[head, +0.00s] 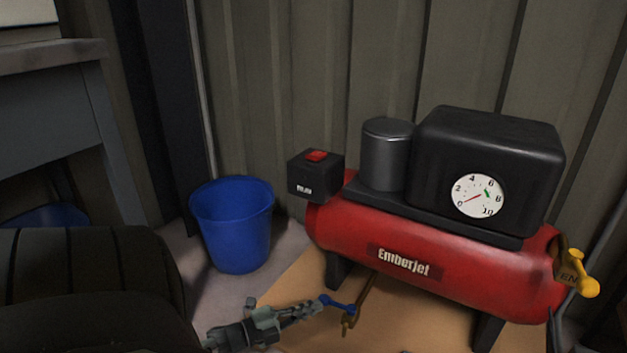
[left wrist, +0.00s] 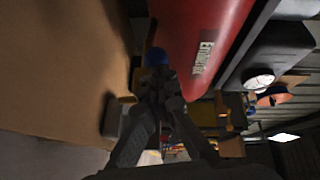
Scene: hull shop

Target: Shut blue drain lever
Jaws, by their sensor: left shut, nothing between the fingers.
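The blue drain lever (head: 340,305) sits on a brass drain valve (head: 359,303) below the red compressor tank (head: 335,222), near the tank's left foot. In the head view the lever lies roughly level, its free end pointing left. My left gripper (head: 317,304) comes in low from the left, fingers together and empty. Its tips are at the lever's free end; I cannot tell whether they touch. In the left wrist view the blue lever end (left wrist: 155,57) shows just beyond the closed fingertips (left wrist: 158,76). My right gripper is not in view.
A blue bucket (head: 234,226) stands left of the tank. A yellow-handled valve (head: 578,281) is at the tank's right end. The gauge (head: 478,196) has its red needle near 0. A black box (head: 314,178) bears a red switch. Tan board (head: 290,290) lies below.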

